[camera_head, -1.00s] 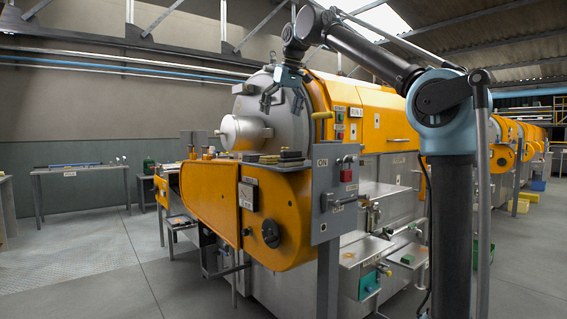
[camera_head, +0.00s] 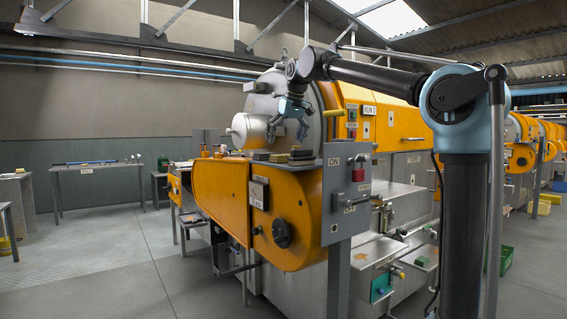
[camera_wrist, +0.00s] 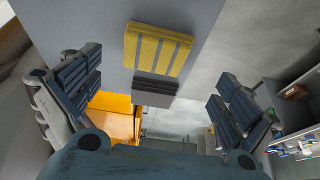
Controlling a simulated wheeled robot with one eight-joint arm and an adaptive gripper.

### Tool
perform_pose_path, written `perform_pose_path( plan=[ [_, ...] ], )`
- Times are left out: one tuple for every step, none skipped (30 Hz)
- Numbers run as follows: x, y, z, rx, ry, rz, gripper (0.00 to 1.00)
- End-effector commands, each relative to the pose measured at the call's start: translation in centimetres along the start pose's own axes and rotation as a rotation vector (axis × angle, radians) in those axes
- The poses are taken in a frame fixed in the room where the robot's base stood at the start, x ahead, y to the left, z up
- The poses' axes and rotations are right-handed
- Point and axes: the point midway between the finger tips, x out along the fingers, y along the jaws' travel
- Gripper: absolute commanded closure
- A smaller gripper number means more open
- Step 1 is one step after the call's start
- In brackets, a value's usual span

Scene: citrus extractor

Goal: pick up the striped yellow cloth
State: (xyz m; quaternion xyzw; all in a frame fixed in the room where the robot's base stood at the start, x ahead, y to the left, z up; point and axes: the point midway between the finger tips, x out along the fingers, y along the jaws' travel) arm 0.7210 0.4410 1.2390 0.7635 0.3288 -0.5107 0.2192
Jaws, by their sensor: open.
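The striped yellow cloth (camera_wrist: 157,50) lies flat on a grey surface in the upper middle of the wrist view, yellow with grey stripes. My gripper (camera_wrist: 158,76) is open and empty, with one finger left and one right of the cloth's line, apart from it. In the head view my gripper (camera_head: 287,131) hangs above the small shelf on the orange machine, fingers pointing down. Small flat items lie on that shelf below it; I cannot tell surely which is the cloth there.
A dark ribbed block (camera_wrist: 155,88) lies just below the cloth in the wrist view. The grey ON/OFF panel (camera_head: 346,185) with a red lock stands right of the shelf. The large steel drum (camera_head: 262,100) rises behind it. Open floor lies to the left.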

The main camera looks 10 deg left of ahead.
Motion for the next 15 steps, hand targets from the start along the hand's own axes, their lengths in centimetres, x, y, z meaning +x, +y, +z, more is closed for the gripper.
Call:
perform_pose_path(
  plan=[
    [0.4, 0.0, 0.0, 0.0, 0.0, 0.0, 0.02],
    [0.5, 0.0, 0.0, 0.0, 0.0, 0.0, 0.02],
    [0.7, 0.0, 0.0, 0.0, 0.0, 0.0, 0.02],
    [0.8, 0.0, 0.0, 0.0, 0.0, 0.0, 0.02],
    [0.9, 0.0, 0.0, 0.0, 0.0, 0.0, 0.02],
    [1.2, 0.1, 0.0, 0.0, 0.0, 0.0, 0.02],
    [1.5, 0.2, 0.0, 0.0, 0.0, 0.0, 0.02],
    [1.9, 0.3, 0.0, 0.0, 0.0, 0.0, 0.02],
    [2.4, 0.4, 0.0, 0.0, 0.0, 0.0, 0.02],
    [2.8, 0.5, 0.0, 0.0, 0.0, 0.0, 0.02],
    [3.3, 0.7, 0.0, 0.0, 0.0, 0.0, 0.02],
    [3.8, 0.8, 0.0, 0.0, 0.0, 0.0, 0.02],
    [4.2, 0.8, 0.0, -0.001, 0.0, 0.0, 0.02],
    [4.6, 0.8, 0.0, -0.001, 0.0, 0.0, 0.02],
    [5.0, 0.7, 0.0, -0.001, 0.0, 0.0, 0.02]
  ],
)
